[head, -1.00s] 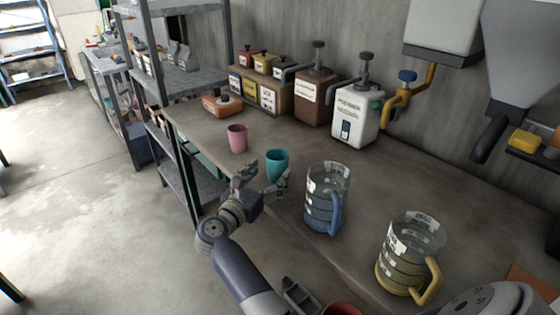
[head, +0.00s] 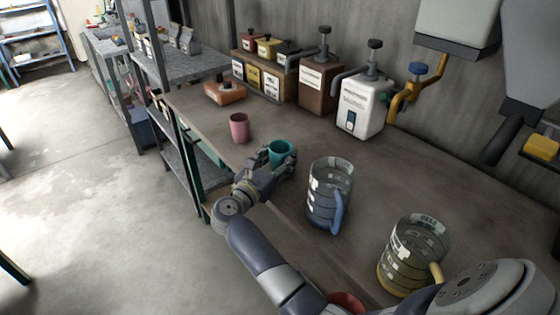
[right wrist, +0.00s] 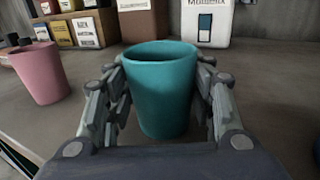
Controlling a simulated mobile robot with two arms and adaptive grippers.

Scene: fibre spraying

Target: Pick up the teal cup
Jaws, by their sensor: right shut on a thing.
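The teal cup (head: 281,152) stands upright on the workbench near its front edge. My right gripper (head: 277,160) has its fingers on both sides of the cup and is shut on it. In the right wrist view the teal cup (right wrist: 160,92) sits between the two fingers (right wrist: 160,108), its open rim above them, and its base looks to be at bench height. I cannot tell whether it is lifted. My left gripper does not show.
A pink cup (head: 239,128) stands left of the teal cup. A clear jug with a blue handle (head: 328,195) stands close on the right, and a yellow-handled jug (head: 410,256) further right. Pump dispensers, including a white one (head: 362,105), line the wall behind the workbench (head: 440,175).

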